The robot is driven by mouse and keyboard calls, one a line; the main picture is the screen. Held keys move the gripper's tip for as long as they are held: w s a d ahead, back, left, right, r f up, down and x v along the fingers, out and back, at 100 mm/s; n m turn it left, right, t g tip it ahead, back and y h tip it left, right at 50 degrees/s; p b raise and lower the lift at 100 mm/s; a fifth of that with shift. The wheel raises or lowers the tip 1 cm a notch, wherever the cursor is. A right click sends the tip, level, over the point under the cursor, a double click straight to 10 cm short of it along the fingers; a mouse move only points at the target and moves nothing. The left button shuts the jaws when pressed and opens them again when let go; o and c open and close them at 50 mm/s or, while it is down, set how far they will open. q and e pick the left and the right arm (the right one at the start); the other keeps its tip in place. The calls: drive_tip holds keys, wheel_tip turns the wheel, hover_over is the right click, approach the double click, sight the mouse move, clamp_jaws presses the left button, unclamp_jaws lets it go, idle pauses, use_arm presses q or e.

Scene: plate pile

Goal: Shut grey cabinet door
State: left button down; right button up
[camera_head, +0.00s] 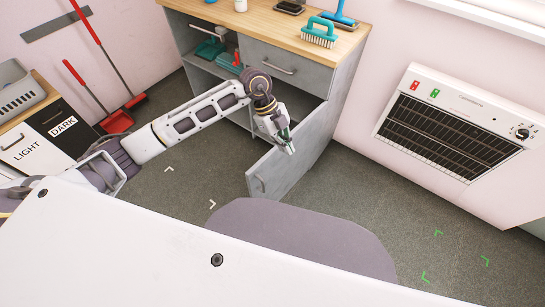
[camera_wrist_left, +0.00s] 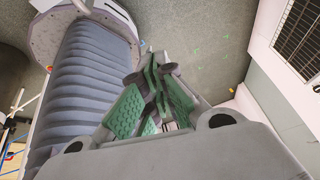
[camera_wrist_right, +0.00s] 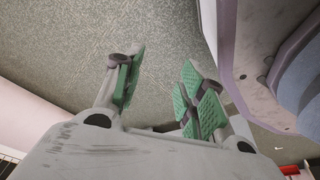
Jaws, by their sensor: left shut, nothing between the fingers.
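The grey cabinet (camera_head: 335,88) stands against the far wall under a wooden top. Its lower grey door (camera_head: 285,168) stands open, swung out toward me, with its bar handle (camera_head: 260,185) near the free edge. My left gripper (camera_head: 290,147) points down at the door's upper part and overlaps it in the head view; I cannot tell if they touch. It is shut and empty, with green pads together in the left wrist view (camera_wrist_left: 160,95). My right gripper (camera_wrist_right: 160,85) is open and empty above the floor, out of the head view.
A closed drawer (camera_head: 280,67) with a handle is above the door opening. A teal brush (camera_head: 319,33) lies on the wooden top. A panel heater (camera_head: 460,120) hangs on the right wall. Floor right of the door is clear.

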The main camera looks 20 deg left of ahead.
use_arm(q)
drive_tip(key=shift+n+y, duration=0.4)
drive_tip(key=shift+y, duration=0.5)
drive_tip(key=a, duration=0.4)
drive_tip(key=shift+w+f, duration=0.35)
use_arm(e)
drive_tip(key=shift+s+d+f, duration=0.1)
drive_tip(key=shift+s+f, duration=0.3)
drive_tip(key=shift+f, duration=0.1)
use_arm(q)
drive_tip(key=shift+d, duration=0.1)
drive_tip(key=b, duration=0.2)
hover_over(273, 157)
drive_tip(key=s, duration=0.3)
drive_tip(key=shift+f, duration=4.7)
drive_tip(key=shift+s+d, duration=0.2)
drive_tip(key=shift+d, duration=0.15)
use_arm(e)
drive_tip(key=r, duration=0.1)
drive_tip(key=w+a+r, duration=0.1)
drive_tip(key=a+r, duration=0.1)
drive_tip(key=shift+w, duration=0.35)
